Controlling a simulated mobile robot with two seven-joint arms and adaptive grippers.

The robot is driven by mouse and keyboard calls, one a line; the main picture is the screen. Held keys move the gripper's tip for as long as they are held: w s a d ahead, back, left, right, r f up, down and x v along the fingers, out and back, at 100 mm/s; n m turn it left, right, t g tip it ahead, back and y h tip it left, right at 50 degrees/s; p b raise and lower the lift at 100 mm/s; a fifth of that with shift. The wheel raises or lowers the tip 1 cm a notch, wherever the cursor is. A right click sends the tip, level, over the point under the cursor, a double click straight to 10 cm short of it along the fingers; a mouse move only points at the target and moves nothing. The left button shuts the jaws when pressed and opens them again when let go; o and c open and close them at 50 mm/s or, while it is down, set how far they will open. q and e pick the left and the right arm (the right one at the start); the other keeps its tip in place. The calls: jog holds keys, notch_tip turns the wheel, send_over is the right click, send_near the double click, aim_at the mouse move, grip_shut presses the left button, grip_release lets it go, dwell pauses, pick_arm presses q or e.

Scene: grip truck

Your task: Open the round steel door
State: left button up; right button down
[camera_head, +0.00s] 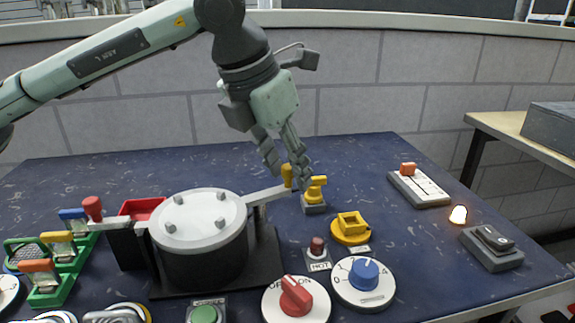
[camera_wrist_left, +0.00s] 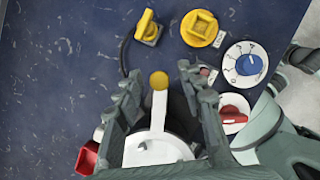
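The round steel door (camera_head: 200,218) is a light grey bolted lid lying closed on top of a black drum (camera_head: 205,262). A flat metal handle (camera_head: 268,193) runs from it to the right and ends in an upright yellow knob (camera_head: 287,174). My left gripper (camera_head: 289,178) points down at the knob with its fingers apart. In the left wrist view, the yellow knob (camera_wrist_left: 158,80) shows between the open fingers (camera_wrist_left: 160,88), with a gap on both sides. The steel door (camera_wrist_left: 158,150) is partly hidden there by the gripper.
A yellow valve (camera_head: 315,190) stands just right of the gripper. A yellow square knob (camera_head: 351,224), a blue dial (camera_head: 363,276), and a red dial (camera_head: 296,297) sit near the drum. A red-knobbed clamp (camera_head: 93,208) stands left. The far blue tabletop (camera_head: 120,173) is clear.

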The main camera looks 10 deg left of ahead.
pick_arm(q)
jog(key=shift+f, duration=0.1)
pick_arm(e)
jog(key=shift+w+r, duration=0.1)
jog(key=shift+w, duration=0.15)
pick_arm(q)
jog(key=shift+w, duration=0.1)
grip_shut()
pick_arm(e)
jog(key=shift+d, duration=0.2)
